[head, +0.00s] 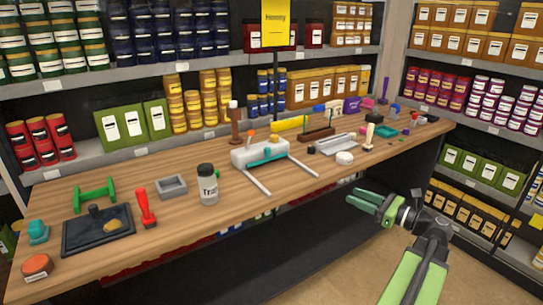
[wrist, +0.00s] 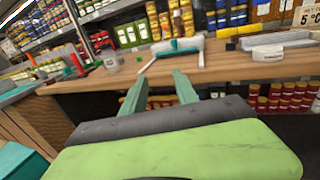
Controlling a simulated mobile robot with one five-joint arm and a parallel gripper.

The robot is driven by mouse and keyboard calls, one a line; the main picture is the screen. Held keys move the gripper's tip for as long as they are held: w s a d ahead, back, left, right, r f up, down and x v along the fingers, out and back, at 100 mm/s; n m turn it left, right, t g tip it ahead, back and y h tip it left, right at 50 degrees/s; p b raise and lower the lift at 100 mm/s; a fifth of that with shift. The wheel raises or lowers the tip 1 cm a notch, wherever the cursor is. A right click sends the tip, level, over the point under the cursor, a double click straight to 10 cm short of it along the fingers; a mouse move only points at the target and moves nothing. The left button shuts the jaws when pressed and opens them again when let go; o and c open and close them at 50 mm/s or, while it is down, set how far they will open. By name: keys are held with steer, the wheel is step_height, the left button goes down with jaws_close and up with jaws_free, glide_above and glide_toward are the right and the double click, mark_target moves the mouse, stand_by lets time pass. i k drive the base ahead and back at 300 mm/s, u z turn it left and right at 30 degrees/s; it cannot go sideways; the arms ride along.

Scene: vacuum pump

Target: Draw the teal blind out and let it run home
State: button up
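The teal blind (head: 266,155) is a short teal bar at the front of a white housing (head: 245,153) in the middle of the bench. Two pale rails run from the housing towards the bench's front edge. In the wrist view the teal blind (wrist: 177,52) shows across the white housing (wrist: 190,44), ahead of my fingertips. My gripper (head: 361,202) is in front of the bench, to the right of the rails and apart from the blind. In the wrist view my gripper (wrist: 160,78) has its two green fingers apart with nothing between them.
The wooden bench (head: 250,210) holds a jar (head: 208,185) left of the left rail and a white puck (head: 344,158) beyond the right rail. A yellow sign (head: 275,23) stands behind the housing. Stocked shelves line the back and right. The floor before the bench is clear.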

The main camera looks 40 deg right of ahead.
mark_target(267, 150)
steer(key=i, duration=0.85)
